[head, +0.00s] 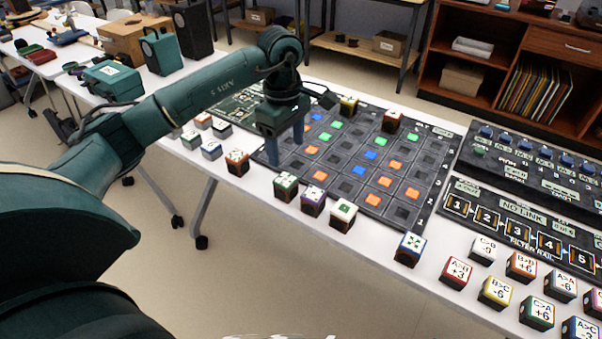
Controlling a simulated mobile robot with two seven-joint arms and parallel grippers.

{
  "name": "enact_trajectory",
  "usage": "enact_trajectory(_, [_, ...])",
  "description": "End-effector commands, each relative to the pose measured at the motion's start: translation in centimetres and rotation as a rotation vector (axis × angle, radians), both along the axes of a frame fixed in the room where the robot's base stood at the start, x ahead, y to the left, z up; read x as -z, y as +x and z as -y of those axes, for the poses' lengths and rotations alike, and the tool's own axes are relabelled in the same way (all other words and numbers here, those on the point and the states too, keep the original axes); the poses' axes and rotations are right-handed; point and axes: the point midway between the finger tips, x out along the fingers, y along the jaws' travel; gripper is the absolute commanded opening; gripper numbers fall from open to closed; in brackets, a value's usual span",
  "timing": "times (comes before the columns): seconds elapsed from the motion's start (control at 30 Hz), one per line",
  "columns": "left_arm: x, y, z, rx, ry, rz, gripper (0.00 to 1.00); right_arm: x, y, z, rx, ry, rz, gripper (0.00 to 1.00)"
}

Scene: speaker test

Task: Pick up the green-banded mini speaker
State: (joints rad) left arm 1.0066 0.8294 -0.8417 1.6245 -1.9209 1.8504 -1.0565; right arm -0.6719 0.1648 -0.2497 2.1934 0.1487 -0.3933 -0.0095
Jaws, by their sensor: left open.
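Several small cube-shaped blocks, which may be the mini speakers, stand along the table's front edge. One with a green band (286,186) is below my left gripper in the picture, beside a purple-banded cube (313,201). Another cube with green edges (191,139) stands farther left; I cannot tell for sure which is the green-banded mini speaker. My left gripper (286,147) points down over the left part of the dark grid board, its fingers apart and nothing visible between them. My right gripper is out of view.
The dark grid board (335,190) holds orange, green and blue squares, with two cubes at its back edge. A white-topped cube (343,214) and a blue cube (410,249) stand in front. Labelled cubes (495,291) and dark panels (530,225) fill the right.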

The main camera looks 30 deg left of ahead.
Motion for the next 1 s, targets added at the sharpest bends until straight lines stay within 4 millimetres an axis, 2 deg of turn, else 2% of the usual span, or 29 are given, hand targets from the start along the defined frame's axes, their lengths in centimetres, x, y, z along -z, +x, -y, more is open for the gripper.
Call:
enact_trajectory(0.13, [1.4, 0.0, -0.7, -0.001, 0.029, -0.004, 0.65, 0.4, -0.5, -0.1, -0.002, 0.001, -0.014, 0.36])
enact_trajectory(0.4, [6.3, 0.0, -0.6, -0.001, 0.024, -0.003, 0.65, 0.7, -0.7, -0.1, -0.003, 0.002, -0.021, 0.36])
enact_trajectory(0.67, [8.3, 0.1, -0.7, -0.002, 0.022, -0.002, 0.65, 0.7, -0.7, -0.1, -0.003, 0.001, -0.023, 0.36])
enact_trajectory(0.9, [11.8, 0.4, -0.9, -0.002, 0.022, -0.003, 0.65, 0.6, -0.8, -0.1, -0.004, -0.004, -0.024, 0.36])
enact_trajectory(1.0, [12.6, 0.5, -0.9, -0.001, 0.022, 0.0, 0.65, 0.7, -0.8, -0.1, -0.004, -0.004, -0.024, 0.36])
